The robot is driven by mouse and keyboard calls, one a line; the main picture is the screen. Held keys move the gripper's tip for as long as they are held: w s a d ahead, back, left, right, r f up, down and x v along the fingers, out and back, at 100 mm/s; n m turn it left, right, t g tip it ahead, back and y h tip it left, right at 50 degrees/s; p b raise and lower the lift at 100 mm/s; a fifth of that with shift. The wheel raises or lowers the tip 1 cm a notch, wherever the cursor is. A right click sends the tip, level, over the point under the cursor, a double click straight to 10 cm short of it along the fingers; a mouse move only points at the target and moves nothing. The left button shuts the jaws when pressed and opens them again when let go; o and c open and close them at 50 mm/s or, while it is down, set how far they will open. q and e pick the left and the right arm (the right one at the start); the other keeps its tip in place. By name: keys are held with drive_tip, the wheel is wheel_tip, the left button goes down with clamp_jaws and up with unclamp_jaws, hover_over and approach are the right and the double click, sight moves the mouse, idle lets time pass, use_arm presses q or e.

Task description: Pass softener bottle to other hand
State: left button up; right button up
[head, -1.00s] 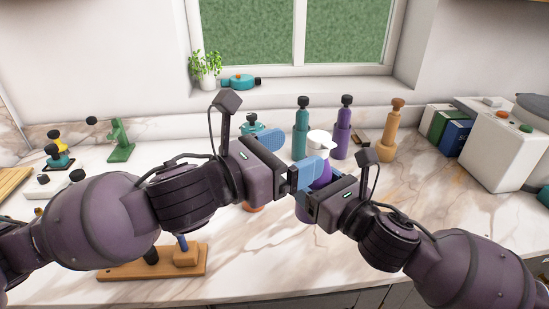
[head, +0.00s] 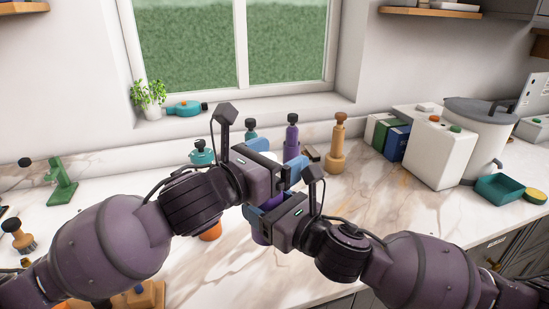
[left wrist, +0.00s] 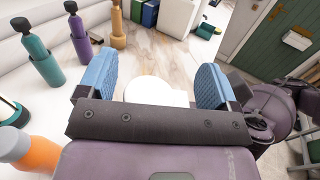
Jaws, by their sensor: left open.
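The softener bottle is purple with a white cap. In the head view its purple body (head: 259,239) shows below the grippers, and most of the cap is hidden behind them. In the left wrist view the white cap (left wrist: 155,90) lies between the blue fingers. My left gripper (head: 283,182) is open, its fingers on either side of the bottle's upper part with gaps beside the cap. My right gripper (head: 262,212) comes in from the right, lower down, and appears shut on the bottle's body. Its fingertips are partly hidden.
A purple bottle (head: 291,138), a teal bottle (head: 250,130) and a tan bottle (head: 337,145) stand behind the grippers. An orange object (head: 211,231) sits close below my left arm. A white bin (head: 437,150) stands right. The counter (head: 400,215) at front right is clear.

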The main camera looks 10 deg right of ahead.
use_arm(q)
drive_tip(key=c, duration=1.2)
use_arm(e)
drive_tip(key=shift+s+a, duration=0.1)
drive_tip(key=shift+s, duration=0.05)
use_arm(q)
drive_tip(key=shift+c, duration=0.4)
use_arm(e)
drive_tip(key=o, duration=1.3)
